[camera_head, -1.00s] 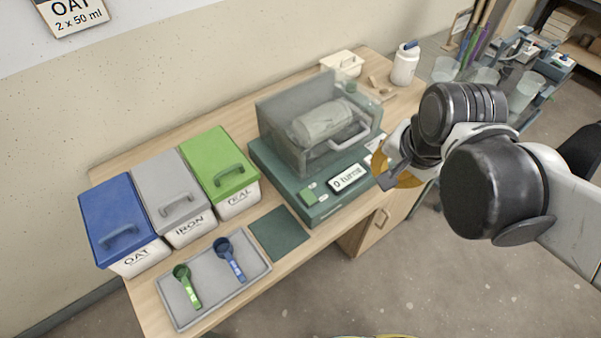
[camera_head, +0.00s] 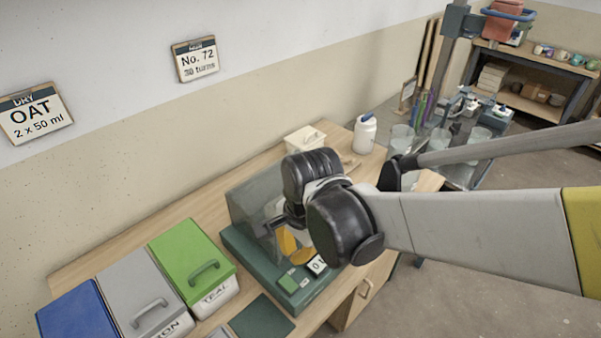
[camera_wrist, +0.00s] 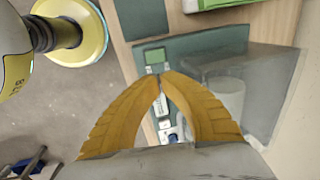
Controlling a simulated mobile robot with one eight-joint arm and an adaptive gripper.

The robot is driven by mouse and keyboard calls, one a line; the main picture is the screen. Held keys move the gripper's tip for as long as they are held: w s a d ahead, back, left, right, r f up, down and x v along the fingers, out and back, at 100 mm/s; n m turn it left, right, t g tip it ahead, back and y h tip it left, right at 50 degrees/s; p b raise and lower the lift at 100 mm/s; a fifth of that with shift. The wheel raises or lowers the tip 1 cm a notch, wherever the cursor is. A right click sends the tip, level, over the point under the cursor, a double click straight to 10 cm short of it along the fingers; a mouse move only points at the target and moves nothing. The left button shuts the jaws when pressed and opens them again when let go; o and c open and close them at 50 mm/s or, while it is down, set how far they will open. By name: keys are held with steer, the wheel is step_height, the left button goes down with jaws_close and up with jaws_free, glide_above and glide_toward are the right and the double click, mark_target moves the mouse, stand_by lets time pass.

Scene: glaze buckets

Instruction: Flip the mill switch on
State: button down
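The mill (camera_head: 240,249) is a dark green base with a clear grey cover over a pale jar. A white display (camera_head: 317,265) on its front reads 0, the rest being hidden by my gripper. A small green square panel (camera_head: 288,284) sits left of the display and also shows in the wrist view (camera_wrist: 155,57). I cannot tell the switch's position. My gripper (camera_head: 294,251) is over the mill's front. In the wrist view its yellow fingers (camera_wrist: 162,78) meet at the tips, with nothing visible between them, close beside the green panel; contact is unclear.
Blue, grey and green lidded bins (camera_head: 190,262) stand left of the mill. A dark green mat (camera_head: 262,318) lies in front. A white bottle (camera_head: 365,134) and white box (camera_head: 305,139) stand behind. A trolley with glass jars is at the right. Open floor lies in front.

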mark_target(287, 279)
steer(key=f+b, duration=0.2)
steer(key=f, duration=0.2)
steer(key=w+a+f+b, duration=0.1)
steer(key=f+b, duration=0.1)
steer(key=f, duration=0.2)
steer(key=f+b, duration=0.2)
steer(key=f, duration=0.3)
steer(key=shift+w+a, duration=0.25)
steer(key=shift+a, duration=0.1)
